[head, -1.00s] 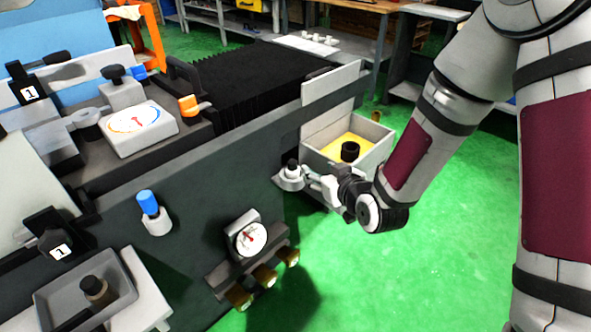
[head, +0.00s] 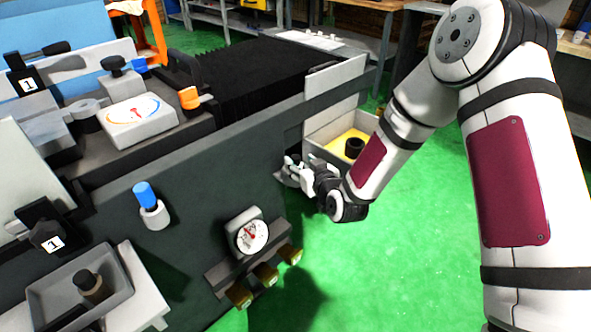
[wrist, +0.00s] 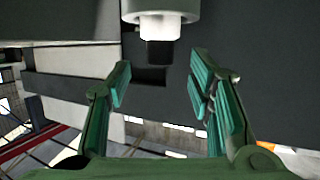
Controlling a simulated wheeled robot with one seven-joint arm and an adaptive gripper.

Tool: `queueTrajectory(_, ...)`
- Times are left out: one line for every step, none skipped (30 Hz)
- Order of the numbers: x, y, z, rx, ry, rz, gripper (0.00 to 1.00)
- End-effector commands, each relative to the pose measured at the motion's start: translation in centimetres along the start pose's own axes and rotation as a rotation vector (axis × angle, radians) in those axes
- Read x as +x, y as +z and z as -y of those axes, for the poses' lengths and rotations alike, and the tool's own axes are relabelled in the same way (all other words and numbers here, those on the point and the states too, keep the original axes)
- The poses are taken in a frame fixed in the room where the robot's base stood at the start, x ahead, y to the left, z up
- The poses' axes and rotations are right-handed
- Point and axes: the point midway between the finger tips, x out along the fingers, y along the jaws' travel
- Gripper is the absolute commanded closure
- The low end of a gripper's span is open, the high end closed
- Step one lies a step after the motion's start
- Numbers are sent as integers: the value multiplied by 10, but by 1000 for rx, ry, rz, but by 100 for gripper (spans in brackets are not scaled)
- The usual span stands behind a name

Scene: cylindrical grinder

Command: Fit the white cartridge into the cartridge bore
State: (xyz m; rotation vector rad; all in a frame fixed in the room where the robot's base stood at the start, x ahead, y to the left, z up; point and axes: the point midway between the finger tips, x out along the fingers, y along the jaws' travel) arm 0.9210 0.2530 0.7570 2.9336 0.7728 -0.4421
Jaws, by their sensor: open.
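The white cartridge (wrist: 160,27) shows at the top of the wrist view, with a black end. It sits in a round grey collar (wrist: 160,6) that looks like the cartridge bore; how deep it sits I cannot tell. My gripper (wrist: 161,68) is open, its two green-lined fingers apart with nothing between them. The cartridge and collar lie ahead of the fingertips, near the middle of the gap. In the head view my gripper (head: 291,166) is at the machine's side wall and hides most of the collar and cartridge.
An open bin (head: 322,121) with a yellow floor and a black round part (head: 354,148) stands just behind my gripper. Green floor to the right is clear.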

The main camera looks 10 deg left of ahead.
Motion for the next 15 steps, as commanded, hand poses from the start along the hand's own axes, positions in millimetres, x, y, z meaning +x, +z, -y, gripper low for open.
queueTrajectory(6, 0, 0, 1, 0, 0, 52)
queueTrajectory(10, 0, 0, 1, 0, -1, 52)
queueTrajectory(16, 0, 0, 1, 0, -1, 52)
queueTrajectory(21, 0, 0, 1, 0, -1, 52)
queueTrajectory(25, 0, 0, 1, 0, 0, 52)
queueTrajectory(31, -1, 0, 0, 0, -2, 52)
queueTrajectory(35, 0, 0, 0, 0, -1, 52)
queueTrajectory(38, 0, 0, 0, 0, 0, 52)
queueTrajectory(42, 0, 0, -1, 0, 0, 52)
queueTrajectory(44, 0, 0, 0, 0, 0, 52)
queueTrajectory(46, 0, 0, 0, 0, 0, 52)
queueTrajectory(48, -1, 0, 0, 0, 0, 52)
queueTrajectory(48, -1, 0, -1, 0, 0, 52)
queueTrajectory(49, -1, 0, -1, 0, 1, 52)
queueTrajectory(49, -1, 0, -1, -1, 1, 52)
